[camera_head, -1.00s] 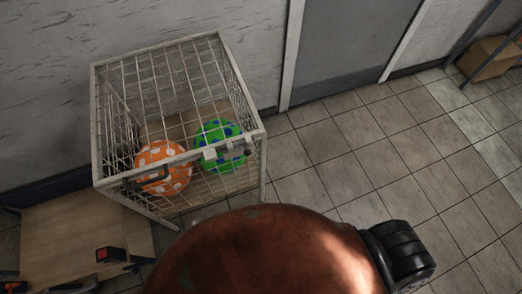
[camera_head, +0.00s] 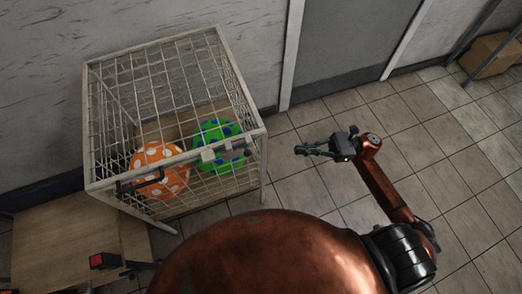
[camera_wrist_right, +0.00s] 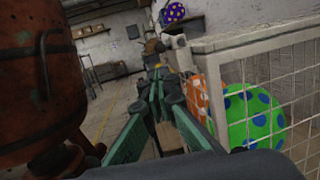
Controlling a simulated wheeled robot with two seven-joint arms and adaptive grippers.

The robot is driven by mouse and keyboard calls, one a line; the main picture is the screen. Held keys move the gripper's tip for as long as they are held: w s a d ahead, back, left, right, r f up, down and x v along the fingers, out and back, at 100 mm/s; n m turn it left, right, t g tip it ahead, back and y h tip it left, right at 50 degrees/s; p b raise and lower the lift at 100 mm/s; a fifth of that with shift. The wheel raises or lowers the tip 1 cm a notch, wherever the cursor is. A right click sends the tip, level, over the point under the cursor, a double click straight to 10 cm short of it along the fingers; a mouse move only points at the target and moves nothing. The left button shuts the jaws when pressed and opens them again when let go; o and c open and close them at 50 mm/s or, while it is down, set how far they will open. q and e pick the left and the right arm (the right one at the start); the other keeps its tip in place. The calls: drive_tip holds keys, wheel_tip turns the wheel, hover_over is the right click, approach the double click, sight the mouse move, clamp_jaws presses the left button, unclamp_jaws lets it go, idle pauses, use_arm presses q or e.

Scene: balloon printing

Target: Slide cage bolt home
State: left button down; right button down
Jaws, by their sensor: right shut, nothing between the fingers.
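The wire cage (camera_head: 257,133) stands left of centre in the head view, with a pale frame and mesh sides. It also shows on the right of the wrist view (camera_wrist_right: 250,40). The bolt hardware (camera_head: 222,152) sits on the cage's front top rail near its right end; how far the bolt is slid I cannot tell. A black handle (camera_head: 139,182) is at the rail's left. My right gripper (camera_head: 298,150) is shut and empty, to the right of the cage and apart from it in the head view. Its green fingers fill the middle of the wrist view.
Inside the cage are an orange white-dotted balloon (camera_head: 160,170) and a green blue-dotted balloon (camera_head: 219,140). A wooden table (camera_head: 70,245) stands at lower left. A grey door (camera_head: 350,45) is behind. Tiled floor (camera_head: 330,195) right of the cage is clear.

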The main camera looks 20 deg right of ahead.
drive_tip(key=shift+a, duration=0.1)
drive_tip(key=p+x, duration=0.1)
drive_tip(key=x, duration=1.2)
drive_tip(key=shift+a+p, duration=0.3)
drive_tip(key=shift+a, duration=0.1)
drive_tip(key=shift+w+r, duration=0.1)
drive_tip(key=a+b, duration=0.1)
drive_tip(key=a, duration=0.2)
drive_tip(key=shift+a, duration=0.4)
drive_tip(key=shift+d, duration=0.1)
